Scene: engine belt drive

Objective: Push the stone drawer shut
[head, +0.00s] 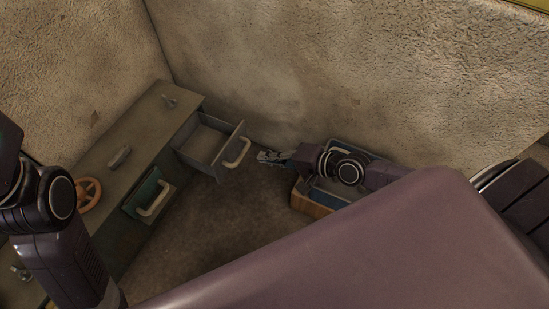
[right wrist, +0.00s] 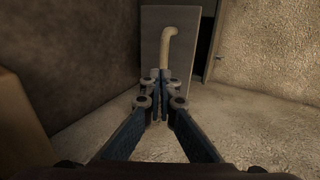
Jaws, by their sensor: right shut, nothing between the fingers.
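The stone drawer (head: 207,143) is grey with a pale curved handle. It stands pulled well out of the far end of the cabinet in the head view. My right gripper (head: 270,157) is shut and empty, just right of the drawer's front and pointing at it. In the right wrist view the drawer's grey front panel (right wrist: 151,45) and its handle (right wrist: 172,46) stand ahead of the shut fingertips (right wrist: 160,76). I cannot tell whether they touch. My left arm shows at the left of the head view, but its gripper is not seen.
The cabinet top (head: 140,128) carries small metal parts and an orange wheel (head: 88,194). A green drawer (head: 146,190) sits nearer in the same cabinet. A blue and wooden box (head: 310,200) lies under my right arm. Rough walls stand behind; the floor between is clear.

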